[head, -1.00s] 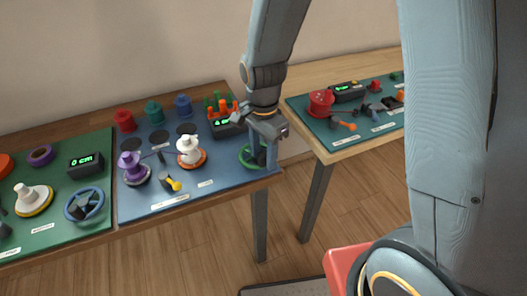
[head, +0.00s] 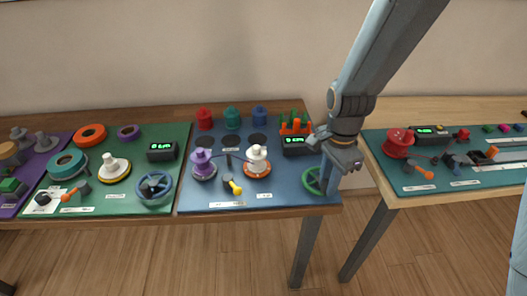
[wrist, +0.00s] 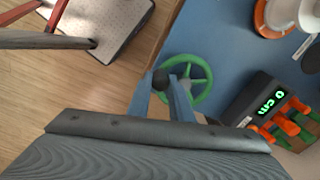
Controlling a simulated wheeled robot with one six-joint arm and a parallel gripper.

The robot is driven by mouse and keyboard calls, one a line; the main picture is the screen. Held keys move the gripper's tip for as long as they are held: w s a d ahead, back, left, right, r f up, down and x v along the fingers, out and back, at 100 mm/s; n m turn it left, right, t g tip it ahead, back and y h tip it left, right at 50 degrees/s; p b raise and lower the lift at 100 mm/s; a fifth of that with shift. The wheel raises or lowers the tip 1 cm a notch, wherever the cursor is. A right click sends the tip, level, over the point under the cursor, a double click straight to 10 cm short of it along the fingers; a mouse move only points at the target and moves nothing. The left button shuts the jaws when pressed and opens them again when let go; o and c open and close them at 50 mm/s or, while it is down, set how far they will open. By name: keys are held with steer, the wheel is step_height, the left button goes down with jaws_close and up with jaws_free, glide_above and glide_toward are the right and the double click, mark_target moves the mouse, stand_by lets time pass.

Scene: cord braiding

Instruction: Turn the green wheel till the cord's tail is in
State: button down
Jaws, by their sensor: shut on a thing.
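The green wheel (head: 309,181) is at the right front corner of the blue mat (head: 290,203). It also shows in the wrist view (wrist: 204,88), with a dark knob (wrist: 160,77) at its rim. My gripper (head: 327,188) reaches down at the wheel's right side. In the wrist view my gripper (wrist: 164,88) is shut on the knob, one finger on each side. A black counter (head: 300,145) behind the wheel reads 0 cm, also in the wrist view (wrist: 258,104). A thin cord seems to run between the purple spool (head: 203,163) and the white spool (head: 257,159); its tail cannot be made out.
A yellow-tipped lever (head: 234,187) stands before the spools. Orange and green pegs (head: 296,124) stand behind the counter. A green mat (head: 130,198) with a blue wheel (head: 156,187) lies left. Another table with a teal mat (head: 440,180) is right, across a gap.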

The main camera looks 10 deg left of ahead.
steer(key=p, duration=0.3)
steer(key=shift+r, duration=0.3)
steer(key=p, duration=0.4)
steer(key=shift+f+p, duration=0.15)
steer(key=shift+p, duration=0.2)
